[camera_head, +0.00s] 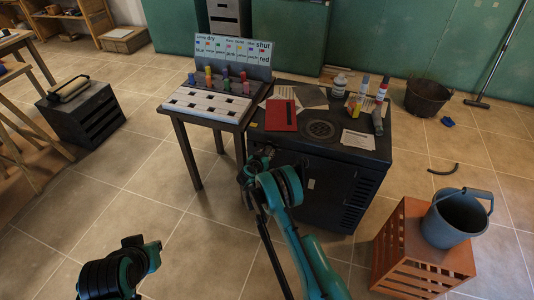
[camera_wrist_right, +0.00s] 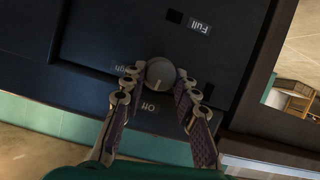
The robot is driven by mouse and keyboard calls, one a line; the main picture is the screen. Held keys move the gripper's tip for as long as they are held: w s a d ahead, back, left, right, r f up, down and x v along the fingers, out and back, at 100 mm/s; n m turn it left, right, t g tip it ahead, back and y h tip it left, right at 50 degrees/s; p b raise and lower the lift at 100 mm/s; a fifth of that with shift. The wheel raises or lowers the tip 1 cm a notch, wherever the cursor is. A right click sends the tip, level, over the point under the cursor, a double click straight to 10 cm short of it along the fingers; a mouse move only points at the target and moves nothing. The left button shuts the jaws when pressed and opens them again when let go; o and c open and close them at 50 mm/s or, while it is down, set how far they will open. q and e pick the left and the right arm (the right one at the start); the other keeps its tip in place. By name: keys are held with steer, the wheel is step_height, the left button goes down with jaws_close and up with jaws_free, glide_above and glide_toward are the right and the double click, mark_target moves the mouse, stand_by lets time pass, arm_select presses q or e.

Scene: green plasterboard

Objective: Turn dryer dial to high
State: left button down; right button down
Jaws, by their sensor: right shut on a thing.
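The dryer (camera_head: 320,190) is a dark cabinet near the middle of the head view. In the right wrist view its dial (camera_wrist_right: 160,73) is a small round grey knob on the dark front panel, with a pale mark at its lower edge. The label Off (camera_wrist_right: 150,107) is below the dial; a label reading High (camera_wrist_right: 126,69), partly covered by a finger, is to its left. My right gripper (camera_wrist_right: 158,92) is shut on the dial, one finger on each side. In the head view my right gripper (camera_head: 262,157) is at the dryer's front left. Only part of my left arm shows, without fingertips.
A Full label (camera_wrist_right: 201,26) is above the dial. A blue bucket (camera_head: 455,218) on an orange crate (camera_head: 410,268) stands at right.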

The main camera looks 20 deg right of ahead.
steer(key=m, duration=0.1)
steer(key=m+t+y, duration=0.1)
steer(key=m, duration=0.1)
steer(key=shift+s+d+y, duration=0.1)
steer(key=shift+d+y, duration=0.1)
steer(key=shift+y, duration=0.1)
steer(key=m+t+y, duration=0.1)
steer(key=m, duration=0.1)
steer(key=m+t, duration=0.1)
steer(key=m, duration=0.2)
steer(key=m+t+y, duration=0.1)
steer(key=m, duration=0.1)
steer(key=shift+s+d+f+t+y, duration=0.15)
steer(key=shift+f+t+y, duration=0.15)
steer(key=shift+t, duration=0.1)
steer(key=shift+m, duration=0.3)
steer(key=c, duration=1.2)
jaws_free()
steer(key=shift+o, duration=0.2)
step_height(320, 180, up, 9)
steer(key=shift+f, duration=0.1)
steer(key=shift+r, duration=0.6)
